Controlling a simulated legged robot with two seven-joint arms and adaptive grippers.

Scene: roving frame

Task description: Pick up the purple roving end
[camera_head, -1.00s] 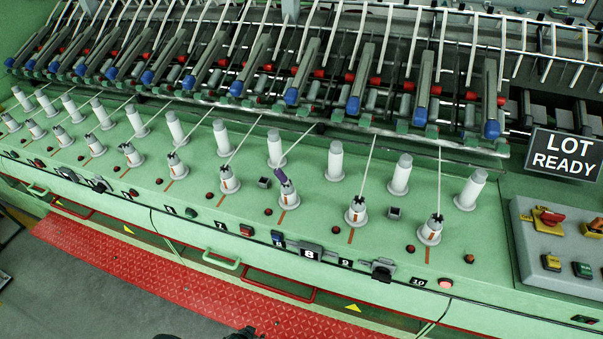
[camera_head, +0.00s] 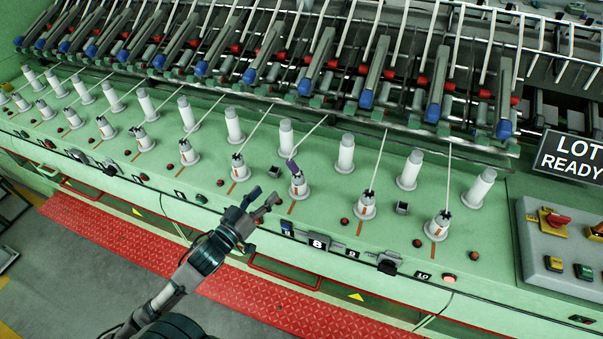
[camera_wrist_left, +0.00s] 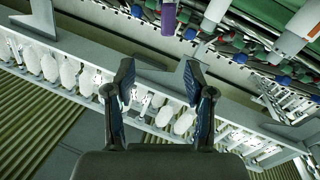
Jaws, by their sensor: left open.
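The purple roving end (camera_head: 291,165) is a short purple piece at the top of a white spindle (camera_head: 298,185) in the front row, above the number 8 label. It leans slightly. A purple piece (camera_wrist_left: 168,18) also shows at the top of the left wrist view, beyond the fingertips. My left gripper (camera_head: 265,197) is open and empty, in front of and to the left of that spindle, apart from the purple end. Its two fingers (camera_wrist_left: 158,78) are spread in the left wrist view with nothing between them. My right gripper is not in view.
Other front spindles (camera_head: 366,205) with white strands and a back row of white bobbins (camera_head: 346,153) stand close by on the green machine top (camera_head: 330,232). Small knobs and labels line its front edge. A red step (camera_head: 110,230) runs below. A control box (camera_head: 560,245) is at right.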

